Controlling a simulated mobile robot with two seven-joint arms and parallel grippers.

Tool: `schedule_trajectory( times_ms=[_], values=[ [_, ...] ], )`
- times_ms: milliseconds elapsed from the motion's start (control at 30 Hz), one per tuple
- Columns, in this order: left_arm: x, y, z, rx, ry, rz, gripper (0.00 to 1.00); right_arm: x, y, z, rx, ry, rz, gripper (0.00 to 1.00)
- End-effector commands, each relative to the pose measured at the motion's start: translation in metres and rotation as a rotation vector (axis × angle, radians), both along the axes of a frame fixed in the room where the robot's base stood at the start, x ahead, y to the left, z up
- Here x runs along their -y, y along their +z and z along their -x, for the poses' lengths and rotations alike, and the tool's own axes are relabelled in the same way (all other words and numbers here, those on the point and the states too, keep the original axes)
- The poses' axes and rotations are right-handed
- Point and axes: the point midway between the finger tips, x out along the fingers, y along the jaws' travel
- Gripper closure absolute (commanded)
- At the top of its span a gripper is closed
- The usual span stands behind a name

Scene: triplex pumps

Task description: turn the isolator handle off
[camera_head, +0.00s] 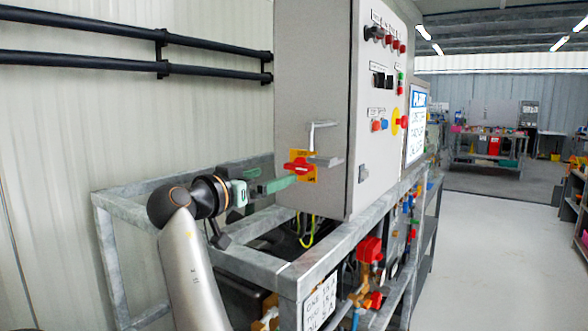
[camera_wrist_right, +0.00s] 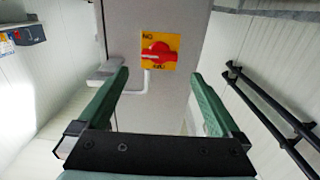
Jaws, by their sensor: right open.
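The isolator handle (camera_head: 299,167) is a red rotary knob on a yellow plate, on the end face of the grey cabinet. In the wrist view the isolator handle (camera_wrist_right: 158,52) lies roughly crosswise on its plate, with lettering above and below. My right gripper (camera_head: 268,184) is open, with green fingers pointing at the cabinet face. In the wrist view the right gripper (camera_wrist_right: 160,76) has its fingers spread wide to either side of the handle's line, with nothing between them. The fingertips look short of the handle; the exact gap cannot be told. My left gripper is not in view.
A pale metal bracket (camera_head: 322,143) projects from the cabinet (camera_head: 313,80) close to the handle; it also shows near one finger in the wrist view (camera_wrist_right: 106,78). A galvanised frame (camera_head: 240,262) runs below my arm. Black pipes (camera_head: 100,60) line the wall.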

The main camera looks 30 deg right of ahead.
Motion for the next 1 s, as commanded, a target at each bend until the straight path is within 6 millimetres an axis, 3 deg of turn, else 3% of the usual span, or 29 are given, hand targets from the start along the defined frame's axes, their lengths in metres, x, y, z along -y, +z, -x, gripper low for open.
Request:
schedule_trajectory(
  times_ms=[200, 400, 833, 1000],
  values=[
    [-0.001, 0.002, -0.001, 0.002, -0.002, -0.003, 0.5, 0.045, 0.001, -0.018, -0.001, -0.003, 0.001, 0.0],
    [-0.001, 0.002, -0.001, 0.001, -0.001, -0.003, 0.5, 0.072, 0.001, -0.029, -0.001, -0.002, 0.001, 0.0],
    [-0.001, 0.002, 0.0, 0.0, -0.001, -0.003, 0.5, 0.082, 0.0, -0.034, 0.0, -0.001, 0.001, 0.0],
    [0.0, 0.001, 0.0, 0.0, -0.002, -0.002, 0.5, 0.082, 0.0, -0.033, 0.0, -0.001, 0.001, 0.17]
  ],
)
